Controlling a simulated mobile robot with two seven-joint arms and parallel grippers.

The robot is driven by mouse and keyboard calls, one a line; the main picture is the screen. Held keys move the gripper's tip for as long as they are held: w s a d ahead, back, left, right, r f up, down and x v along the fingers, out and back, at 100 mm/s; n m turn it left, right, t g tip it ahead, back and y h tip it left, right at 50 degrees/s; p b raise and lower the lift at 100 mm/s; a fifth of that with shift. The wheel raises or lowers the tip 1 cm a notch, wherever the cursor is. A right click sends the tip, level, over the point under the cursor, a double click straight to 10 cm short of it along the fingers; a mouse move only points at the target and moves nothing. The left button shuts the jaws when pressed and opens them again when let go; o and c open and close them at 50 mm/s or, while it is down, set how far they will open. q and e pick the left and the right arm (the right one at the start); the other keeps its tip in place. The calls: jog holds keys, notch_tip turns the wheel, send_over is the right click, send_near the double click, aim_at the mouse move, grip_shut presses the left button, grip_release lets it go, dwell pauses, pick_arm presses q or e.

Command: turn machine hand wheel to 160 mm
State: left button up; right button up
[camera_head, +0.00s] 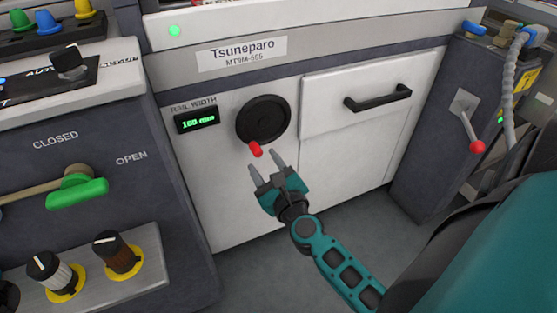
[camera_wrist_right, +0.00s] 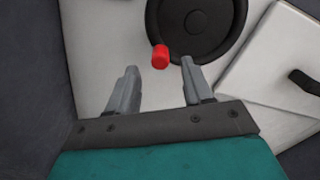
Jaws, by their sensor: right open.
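The black round hand wheel (camera_head: 264,119) is on the white machine front in the head view. Its red handle knob (camera_head: 256,149) sits at the wheel's lower edge. The rail width display (camera_head: 198,120) left of the wheel reads 160 mm in green. My right gripper (camera_head: 264,168) is open and empty just below the knob, its fingers pointing up toward the wheel. In the right wrist view the knob (camera_wrist_right: 160,57) lies just beyond the two fingertips, apart from them, with the wheel (camera_wrist_right: 196,22) above, cut off by the picture's top edge. My left gripper is not in view.
A white door (camera_head: 345,125) with a black handle (camera_head: 378,98) is right of the wheel. A lever with a red ball (camera_head: 477,147) is farther right. At left is a panel with a green-handled lever (camera_head: 77,190) and knobs (camera_head: 120,254). Grey floor is below.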

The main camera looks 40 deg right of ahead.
jog(key=v, duration=0.7)
jog(key=shift+s, duration=0.4)
jog(key=shift+a, duration=0.1)
jog(key=a+n+g+y, duration=0.2)
jog(key=a+n+y, duration=0.8)
jog(key=n, duration=1.1)
jog(key=s+a+f+n+g+h, duration=0.2)
jog(key=s+a+f+n+g, duration=0.25)
jog(key=n, duration=1.05)
pick_arm(q)
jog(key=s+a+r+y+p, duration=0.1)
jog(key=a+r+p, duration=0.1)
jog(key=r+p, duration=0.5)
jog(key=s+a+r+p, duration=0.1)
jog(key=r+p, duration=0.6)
jog(key=p, duration=0.8)
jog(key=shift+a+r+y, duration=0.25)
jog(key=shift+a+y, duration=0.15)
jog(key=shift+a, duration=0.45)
pick_arm(e)
jog(key=d+r+h, duration=0.1)
jog(key=d+r, duration=0.1)
jog(key=r, duration=0.4)
jog(key=s+d+r+h, duration=0.1)
jog(key=d+r, duration=0.1)
jog(key=r, duration=0.5)
jog(key=shift+s+d+r, duration=0.3)
jog(key=shift+s, duration=0.05)
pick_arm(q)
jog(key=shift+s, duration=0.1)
